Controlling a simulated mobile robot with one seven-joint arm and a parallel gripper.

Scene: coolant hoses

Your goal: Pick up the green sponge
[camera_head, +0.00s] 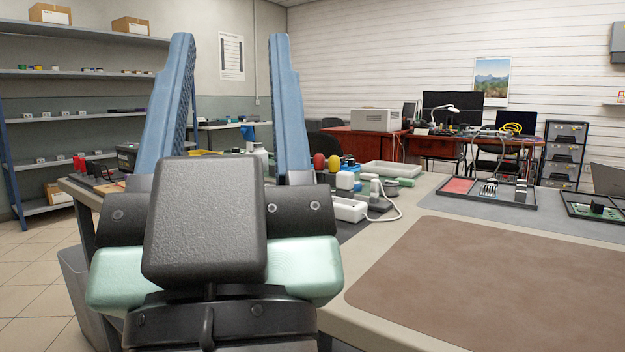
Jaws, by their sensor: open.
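My gripper (230,38) fills the left foreground, its two blue fingers raised and spread wide apart with nothing between them. A small green item (405,182), which may be the green sponge, lies on the workbench beyond and to the right of my gripper. It is partly hidden by white items and is too small to identify surely. My gripper is apart from it, and my gripper's body hides part of the bench behind.
The workbench (385,305) has a clear brown mat (500,285) at front right. A white tray (392,168), a white cable (392,208) and red and yellow round items crowd the middle. Black parts trays (462,200) lie farther right. Shelves (80,73) stand at left.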

